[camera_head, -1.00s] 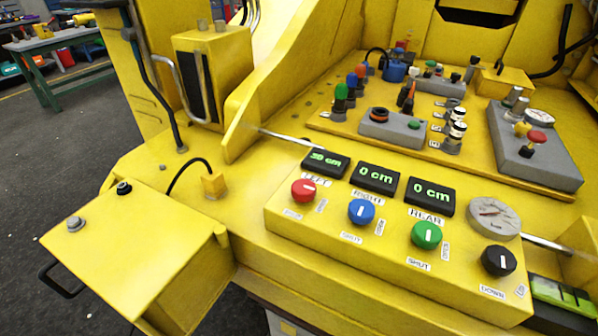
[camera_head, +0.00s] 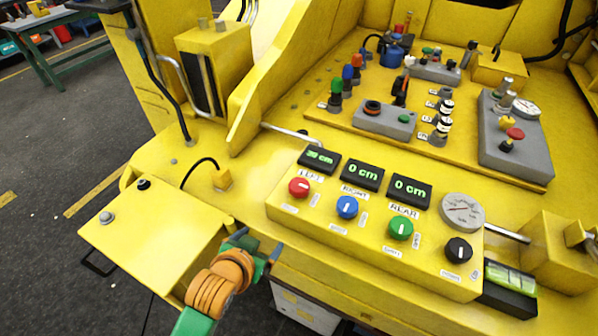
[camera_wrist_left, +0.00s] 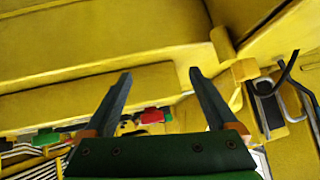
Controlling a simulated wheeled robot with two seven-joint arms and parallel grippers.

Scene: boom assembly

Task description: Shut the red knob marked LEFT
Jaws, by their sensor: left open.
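The red knob (camera_head: 299,187) sits at the left end of the yellow control panel (camera_head: 340,220), below a LEFT label. A small black display (camera_head: 320,158) above it shows a green reading in cm whose digits are hard to read. The knob's white mark is too small to read surely. My left gripper (camera_head: 258,242) is open and empty, in front of the panel's lower left edge, below and left of the red knob and apart from it. The left wrist view shows its spread fingers (camera_wrist_left: 159,73) with nothing between them. My right gripper is not in view.
Blue (camera_head: 347,207), green (camera_head: 401,228) and black (camera_head: 459,249) knobs follow to the right on the panel. A round gauge (camera_head: 462,211) is near the black knob. A yellow box (camera_head: 155,240) stands left of my left gripper. A metal rod (camera_head: 290,133) lies behind the displays.

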